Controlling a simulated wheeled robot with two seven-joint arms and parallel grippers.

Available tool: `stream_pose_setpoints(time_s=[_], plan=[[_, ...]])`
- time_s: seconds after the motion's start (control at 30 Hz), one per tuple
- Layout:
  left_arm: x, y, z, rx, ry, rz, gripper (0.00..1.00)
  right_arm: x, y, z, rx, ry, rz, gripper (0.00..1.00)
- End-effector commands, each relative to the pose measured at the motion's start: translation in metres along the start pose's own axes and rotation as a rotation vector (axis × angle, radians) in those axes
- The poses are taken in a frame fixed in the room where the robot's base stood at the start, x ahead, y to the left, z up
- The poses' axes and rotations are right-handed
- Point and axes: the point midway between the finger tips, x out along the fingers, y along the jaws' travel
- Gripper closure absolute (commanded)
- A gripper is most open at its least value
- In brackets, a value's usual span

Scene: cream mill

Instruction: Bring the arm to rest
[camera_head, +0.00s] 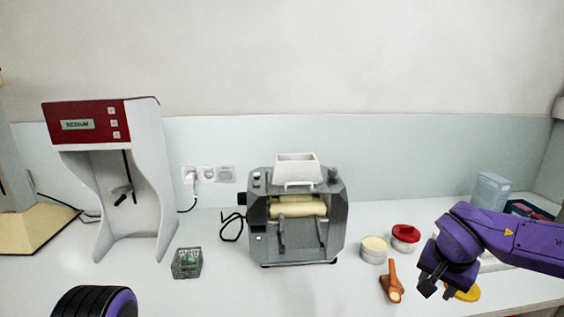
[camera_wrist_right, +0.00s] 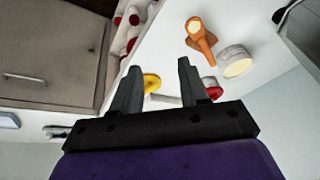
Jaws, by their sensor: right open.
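My right gripper (camera_head: 432,287) is at the right of the bench in the head view, above the counter near a yellow round object (camera_head: 466,293). In the wrist view its two fingers (camera_wrist_right: 157,80) are apart with nothing between them; the yellow object (camera_wrist_right: 151,82) shows behind them, farther off. On my left side only a dark, ribbed part with purple shows at the bottom left of the head view. My left gripper does not show.
A grey roller mill (camera_head: 297,240) stands mid-bench. An open jar of cream (camera_head: 374,248), a red-topped jar (camera_head: 405,236) and an orange scoop (camera_head: 392,283) lie between it and my right gripper. A red-and-white mixer (camera_head: 152,195) and a small glass container (camera_head: 187,263) stand left.

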Motion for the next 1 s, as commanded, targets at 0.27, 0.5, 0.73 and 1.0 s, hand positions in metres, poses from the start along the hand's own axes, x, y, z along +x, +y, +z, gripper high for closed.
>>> stream_pose_setpoints(time_s=[0.27,0.5,0.73,1.0], plan=[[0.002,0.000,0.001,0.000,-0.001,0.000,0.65,0.029,0.009,-0.011,0.329,0.255,0.031,0.56],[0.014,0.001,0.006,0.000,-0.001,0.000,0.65,0.145,0.037,0.059,0.435,0.518,-0.044,0.56],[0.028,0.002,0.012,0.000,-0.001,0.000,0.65,0.247,0.114,0.224,0.147,0.304,-0.069,0.56],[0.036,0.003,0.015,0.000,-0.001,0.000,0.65,0.274,0.212,0.335,-0.187,0.078,0.101,0.56]])
